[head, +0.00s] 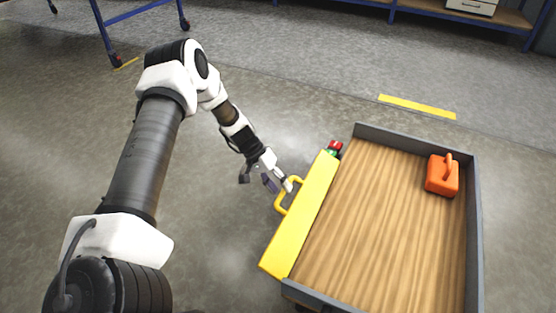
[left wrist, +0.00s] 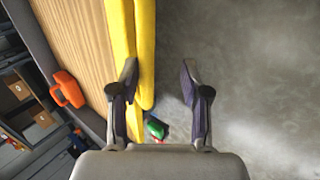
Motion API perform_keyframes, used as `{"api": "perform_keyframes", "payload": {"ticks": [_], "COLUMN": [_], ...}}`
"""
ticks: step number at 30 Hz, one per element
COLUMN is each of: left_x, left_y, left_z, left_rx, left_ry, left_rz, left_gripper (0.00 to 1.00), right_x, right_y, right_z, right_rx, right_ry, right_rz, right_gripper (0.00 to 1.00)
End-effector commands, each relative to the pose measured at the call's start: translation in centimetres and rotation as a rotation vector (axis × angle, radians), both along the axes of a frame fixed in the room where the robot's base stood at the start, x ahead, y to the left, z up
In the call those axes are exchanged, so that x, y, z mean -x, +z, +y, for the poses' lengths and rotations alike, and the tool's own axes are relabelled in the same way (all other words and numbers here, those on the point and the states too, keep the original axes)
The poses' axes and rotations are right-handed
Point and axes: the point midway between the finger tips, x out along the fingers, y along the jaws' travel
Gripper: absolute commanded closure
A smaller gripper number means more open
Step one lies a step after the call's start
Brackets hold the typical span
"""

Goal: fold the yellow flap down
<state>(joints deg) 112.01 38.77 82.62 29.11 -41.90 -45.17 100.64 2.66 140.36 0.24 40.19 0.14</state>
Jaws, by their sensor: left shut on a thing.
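The yellow flap (head: 300,222) runs along the left edge of a grey-walled tray with a wooden floor (head: 385,220). Its yellow handle (head: 279,205) sticks out on the outer, left side. The flap looks raised along that edge; its exact tilt is hard to tell. In the left wrist view the fingers (left wrist: 158,72) stand apart, with a yellow bar (left wrist: 146,55) beside the left finger. My right gripper is not in view.
An orange block with a handle (head: 442,178) sits at the tray's far right. A small red and green item (head: 334,148) is by the flap's far end. A blue-framed shelf (head: 440,14) stands at the back.

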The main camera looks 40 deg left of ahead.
Motion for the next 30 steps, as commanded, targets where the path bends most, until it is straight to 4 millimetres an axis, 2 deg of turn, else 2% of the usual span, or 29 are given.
{"api": "perform_keyframes", "payload": {"ticks": [13,17,30], "left_x": [0.0,0.0,1.4], "left_y": [0.1,0.7,8.8], "left_z": [0.0,0.4,5.9], "left_rx": [0.000,0.001,0.003], "left_ry": [0.000,0.003,0.002], "left_rz": [0.000,-0.002,-0.006], "left_gripper": [0.59,0.59,0.59], "right_x": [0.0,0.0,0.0], "right_y": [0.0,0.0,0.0], "right_z": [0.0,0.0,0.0], "right_rx": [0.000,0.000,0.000], "right_ry": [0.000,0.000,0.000], "right_rz": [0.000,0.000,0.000], "right_gripper": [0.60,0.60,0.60]}}
